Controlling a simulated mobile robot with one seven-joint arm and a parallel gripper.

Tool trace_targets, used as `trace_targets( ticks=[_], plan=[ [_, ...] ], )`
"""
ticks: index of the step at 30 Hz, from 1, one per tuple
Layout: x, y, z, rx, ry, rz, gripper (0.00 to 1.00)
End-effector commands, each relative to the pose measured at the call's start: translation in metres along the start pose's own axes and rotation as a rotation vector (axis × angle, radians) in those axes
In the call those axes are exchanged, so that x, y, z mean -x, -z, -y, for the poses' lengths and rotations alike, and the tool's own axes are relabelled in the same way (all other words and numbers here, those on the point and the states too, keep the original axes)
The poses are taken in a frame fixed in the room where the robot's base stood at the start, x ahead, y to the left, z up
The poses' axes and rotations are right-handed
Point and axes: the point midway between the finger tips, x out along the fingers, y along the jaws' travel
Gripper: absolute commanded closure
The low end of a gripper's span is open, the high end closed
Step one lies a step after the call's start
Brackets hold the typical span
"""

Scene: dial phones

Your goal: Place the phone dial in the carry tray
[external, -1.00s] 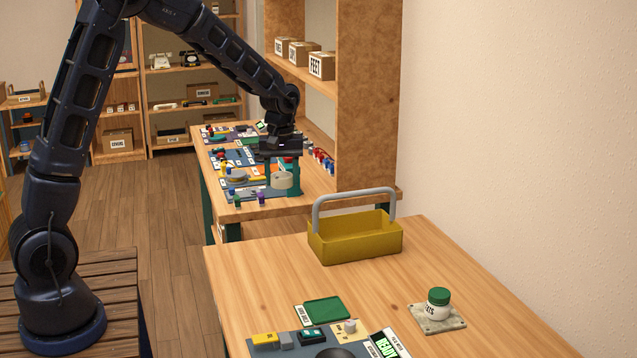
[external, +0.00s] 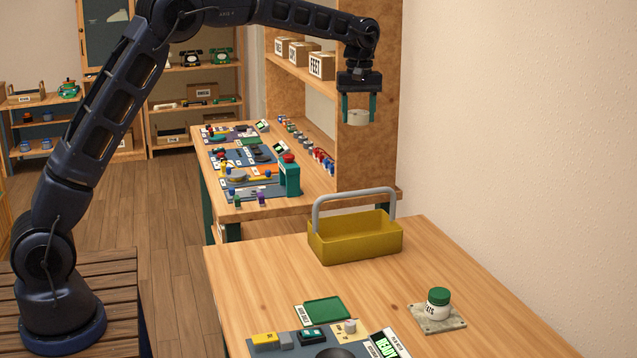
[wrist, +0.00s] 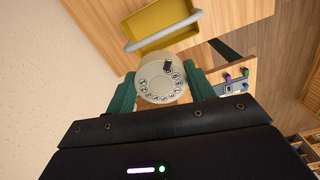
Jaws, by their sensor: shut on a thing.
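The phone dial (external: 358,117) is a cream round disc with a ring of numbers, seen face-on in the wrist view (wrist: 160,85). My gripper (external: 359,108) is shut on it, with a green finger on each side, and holds it in the air. It also shows in the wrist view (wrist: 161,88). The carry tray (external: 355,245) is a yellow box with a grey arched handle, standing on the near wooden table. In the external picture the dial is above the tray's handle and clear of it. The tray also shows at the top of the wrist view (wrist: 160,22).
A white jar with green lid (external: 438,302) stands on a stone slab right of the tray. A green pad (external: 327,310) and a mat with parts lie at the front. A teal block with a red top (external: 289,177) stands on the farther bench. A tall shelf (external: 368,165) rises behind.

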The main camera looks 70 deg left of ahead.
Motion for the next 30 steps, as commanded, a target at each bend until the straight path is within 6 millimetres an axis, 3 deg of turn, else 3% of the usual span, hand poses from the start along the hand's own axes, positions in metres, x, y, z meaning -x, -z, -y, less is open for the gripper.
trace_targets(
  ticks=[18,30],
  plan=[
    [-0.129,0.000,0.001,0.001,0.002,0.002,0.73],
    [-0.161,0.000,0.001,0.001,0.001,0.001,0.73]
  ],
)
